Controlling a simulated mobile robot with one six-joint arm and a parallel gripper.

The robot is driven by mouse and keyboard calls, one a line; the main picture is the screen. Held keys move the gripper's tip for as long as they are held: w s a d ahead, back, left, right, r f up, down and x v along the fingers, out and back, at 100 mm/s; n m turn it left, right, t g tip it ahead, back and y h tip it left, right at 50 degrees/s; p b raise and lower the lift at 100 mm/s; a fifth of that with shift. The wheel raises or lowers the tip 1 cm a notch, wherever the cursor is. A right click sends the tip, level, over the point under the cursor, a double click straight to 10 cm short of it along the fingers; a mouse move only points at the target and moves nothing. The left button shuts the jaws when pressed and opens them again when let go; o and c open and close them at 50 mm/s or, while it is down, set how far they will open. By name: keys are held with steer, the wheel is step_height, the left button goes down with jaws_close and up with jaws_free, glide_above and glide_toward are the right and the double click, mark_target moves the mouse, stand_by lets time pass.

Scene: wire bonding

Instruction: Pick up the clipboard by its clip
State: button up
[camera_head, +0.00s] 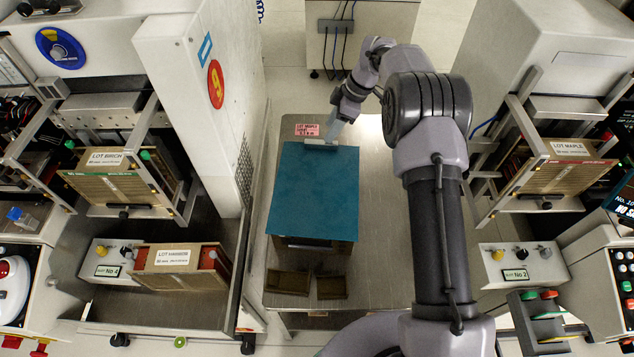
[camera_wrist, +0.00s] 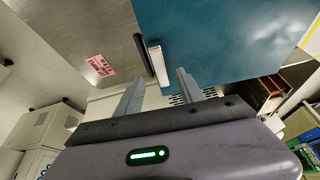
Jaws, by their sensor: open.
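In the wrist view the teal board (camera_wrist: 230,35) fills the upper right, and the clip (camera_wrist: 156,62) shows as a white bar beside a dark strip. My gripper (camera_head: 336,130) is at the clip end of the board. In the wrist view its two fingers (camera_wrist: 160,84) are apart, with the clip just beyond and between their tips. Nothing is held. Whether a finger touches the clip cannot be told.
A pink label (camera_head: 307,130) lies left of the clip. Brown blocks (camera_head: 288,283) sit at the table's near end, and a dark brown object shows under the board's near edge. A tall white cabinet (camera_head: 190,90) stands close on the left. The table (camera_head: 385,230) is bare to the board's right.

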mark_target(322, 142)
steer(key=b+x, duration=0.2)
steer(key=x, duration=0.3)
steer(key=shift+a+f, duration=0.2)
steer(key=shift+f, duration=0.1)
steer(key=shift+f+b, duration=0.15)
steer(key=shift+b, duration=0.15)
jaws_close()
